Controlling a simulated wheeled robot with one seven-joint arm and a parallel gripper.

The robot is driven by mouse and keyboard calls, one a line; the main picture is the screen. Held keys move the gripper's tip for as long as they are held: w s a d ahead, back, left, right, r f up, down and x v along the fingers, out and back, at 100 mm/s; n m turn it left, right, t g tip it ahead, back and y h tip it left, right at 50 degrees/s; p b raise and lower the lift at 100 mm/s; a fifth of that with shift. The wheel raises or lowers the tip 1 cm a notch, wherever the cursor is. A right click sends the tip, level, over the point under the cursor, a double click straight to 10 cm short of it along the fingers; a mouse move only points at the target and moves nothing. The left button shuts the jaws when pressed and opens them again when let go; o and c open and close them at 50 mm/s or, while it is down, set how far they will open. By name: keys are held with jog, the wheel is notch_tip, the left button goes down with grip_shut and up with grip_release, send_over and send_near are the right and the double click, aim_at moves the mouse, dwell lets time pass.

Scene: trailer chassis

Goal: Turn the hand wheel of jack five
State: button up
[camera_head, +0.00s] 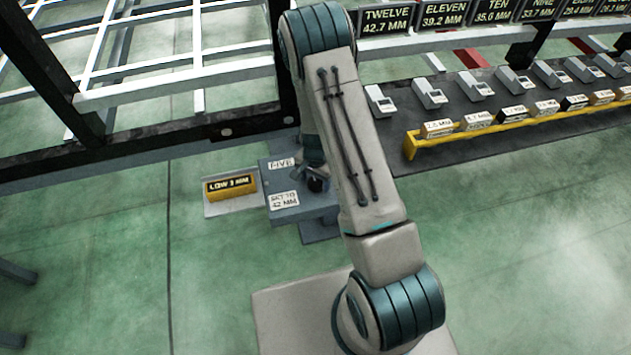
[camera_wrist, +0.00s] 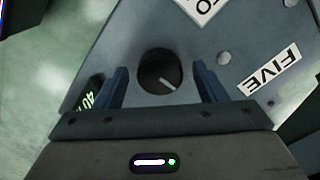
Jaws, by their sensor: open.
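Jack five (camera_head: 300,213) is a grey-blue block with a FIVE label and a SET TO 42 MM label; its top face (camera_wrist: 222,90) fills much of the wrist view. Its hand wheel (camera_wrist: 160,73) is a dark round knob with a white pointer line slanting to the lower right. My gripper (camera_wrist: 160,80) is open, one blue finger on each side of the wheel, with gaps visible at both sides. In the head view my arm hides most of the wheel.
A yellow LOW 3 MM sign (camera_head: 230,185) stands left of the jack. A dark chassis beam (camera_head: 140,150) runs behind it. A dark bench (camera_head: 450,110) with several grey devices and a yellow-edged rack (camera_head: 412,148) lies to the right.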

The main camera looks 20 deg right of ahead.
jog(key=c, duration=1)
jog(key=shift+n, duration=0.3)
